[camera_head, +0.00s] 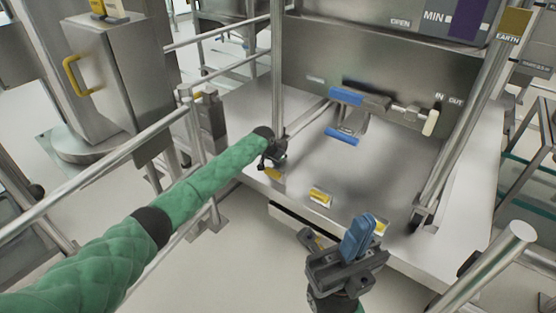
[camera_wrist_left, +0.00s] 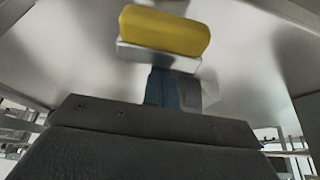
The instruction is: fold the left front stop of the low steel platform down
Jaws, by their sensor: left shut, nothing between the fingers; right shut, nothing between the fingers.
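The low steel platform (camera_head: 385,185) has yellow stops along its front edge. The left front stop (camera_head: 272,174) is a small yellow piece, partly hidden by my left gripper (camera_head: 273,158), which is at it with shut, empty fingers. In the left wrist view the yellow stop (camera_wrist_left: 165,32) sits on a pale metal piece just beyond my left gripper's blue fingers (camera_wrist_left: 162,88). I cannot tell whether they touch or how far the stop is folded. My right gripper (camera_head: 358,238) is shut and empty, in front of the platform's edge near the right yellow stop (camera_head: 380,227).
Another yellow stop (camera_head: 320,197) lies at the middle of the front edge. A steel bin (camera_head: 350,60) with a blue-handled latch (camera_head: 346,97) stands behind. Steel posts (camera_head: 277,75) rise at both sides, and a railing (camera_head: 95,170) runs at left.

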